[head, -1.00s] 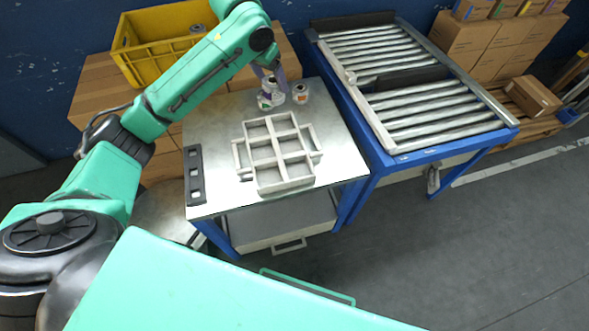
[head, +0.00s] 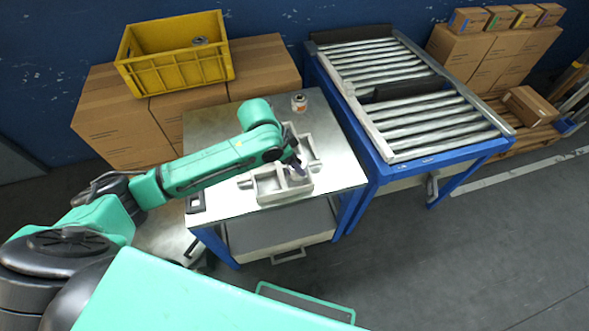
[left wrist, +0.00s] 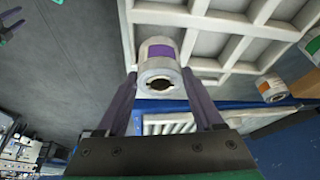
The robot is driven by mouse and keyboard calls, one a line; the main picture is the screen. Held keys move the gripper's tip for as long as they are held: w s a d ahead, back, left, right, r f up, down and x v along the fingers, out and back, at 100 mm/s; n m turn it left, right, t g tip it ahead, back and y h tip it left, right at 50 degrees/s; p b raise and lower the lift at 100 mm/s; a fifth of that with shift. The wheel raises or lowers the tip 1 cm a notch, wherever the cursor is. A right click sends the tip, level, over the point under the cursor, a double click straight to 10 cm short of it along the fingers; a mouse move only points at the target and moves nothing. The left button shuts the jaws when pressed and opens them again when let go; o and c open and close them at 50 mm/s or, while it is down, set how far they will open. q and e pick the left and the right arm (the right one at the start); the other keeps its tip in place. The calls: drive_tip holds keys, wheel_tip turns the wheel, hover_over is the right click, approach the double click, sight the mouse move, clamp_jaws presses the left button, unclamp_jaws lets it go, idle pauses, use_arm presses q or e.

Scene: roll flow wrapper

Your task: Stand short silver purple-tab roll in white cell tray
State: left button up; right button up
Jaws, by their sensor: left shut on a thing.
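The short silver roll with the purple tab (left wrist: 160,55) is between the fingers of my left gripper (left wrist: 162,95) in the left wrist view, its holed end facing the camera. In the head view my left gripper (head: 297,166) is over the near part of the white cell tray (head: 262,200) and shut on the roll, which is mostly hidden there. The tray's cells (left wrist: 228,47) lie behind and right of the roll in the wrist view; I cannot tell whether the roll touches the tray. A green and dark shape at that view's top left may be my right gripper (left wrist: 11,24).
A silver roll with an orange tab (head: 299,102) stands behind the tray. Another roll (left wrist: 313,46) shows at the wrist view's right edge. A dark slotted holder (head: 195,203) lies at the table's left. A yellow crate (head: 180,75) and roller conveyor (head: 430,115) stand beyond.

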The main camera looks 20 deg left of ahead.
use_arm(q)
drive_tip(key=shift+f, duration=1.9)
drive_tip(key=shift+f, duration=0.1)
drive_tip(key=o, duration=1.5)
drive_tip(key=p+v, duration=0.1)
drive_tip(key=v, duration=1.1)
drive_tip(key=shift+d, duration=0.1)
